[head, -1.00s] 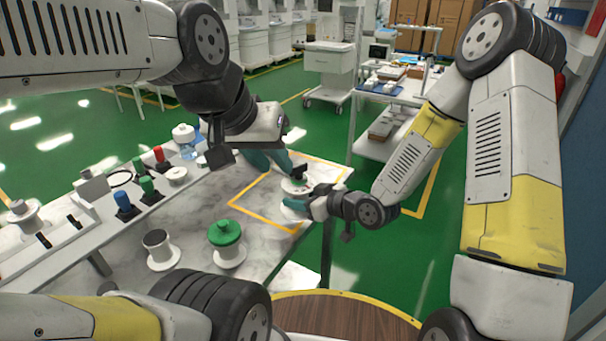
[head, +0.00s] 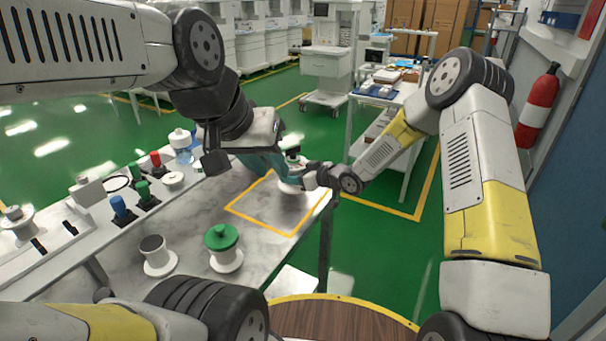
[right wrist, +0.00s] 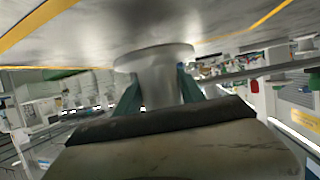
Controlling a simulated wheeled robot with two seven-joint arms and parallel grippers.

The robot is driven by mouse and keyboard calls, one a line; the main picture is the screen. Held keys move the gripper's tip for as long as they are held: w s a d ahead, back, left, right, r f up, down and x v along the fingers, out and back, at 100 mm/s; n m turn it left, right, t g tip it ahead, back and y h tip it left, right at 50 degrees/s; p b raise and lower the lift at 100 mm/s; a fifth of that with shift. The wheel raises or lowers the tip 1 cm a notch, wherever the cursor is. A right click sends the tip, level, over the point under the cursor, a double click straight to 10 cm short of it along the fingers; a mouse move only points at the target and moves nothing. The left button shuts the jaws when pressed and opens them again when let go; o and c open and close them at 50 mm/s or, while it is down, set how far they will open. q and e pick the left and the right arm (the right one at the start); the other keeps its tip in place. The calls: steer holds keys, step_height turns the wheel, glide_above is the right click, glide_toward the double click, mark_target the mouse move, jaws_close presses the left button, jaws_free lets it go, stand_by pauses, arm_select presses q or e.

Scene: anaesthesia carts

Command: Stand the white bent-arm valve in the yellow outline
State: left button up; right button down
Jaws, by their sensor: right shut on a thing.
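The white bent-arm valve (head: 289,187), with a dark top, is upright at the far right side of the yellow outline (head: 262,224) on the marble-look table. My right gripper (head: 308,179) is shut on it from the right. In the right wrist view, the valve's pale stem and flange (right wrist: 157,62) sit between the teal fingers (right wrist: 157,90), with the flange close to the tabletop; I cannot tell whether it touches. My left gripper (head: 264,160) is just left of the valve, its teal fingers partly hidden, so its opening is unclear.
A green-capped white part (head: 222,240) and an open white cup-like part (head: 156,250) stand on the near table. Blue, green and red connectors (head: 121,208) and a clear bottle (head: 182,148) are at left. The near part of the outline is bare.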

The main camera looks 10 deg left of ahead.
steer(key=shift+f, duration=1.45)
steer(key=shift+f, duration=0.1)
steer(key=c, duration=0.7)
jaws_free()
steer(key=shift+s, duration=0.1)
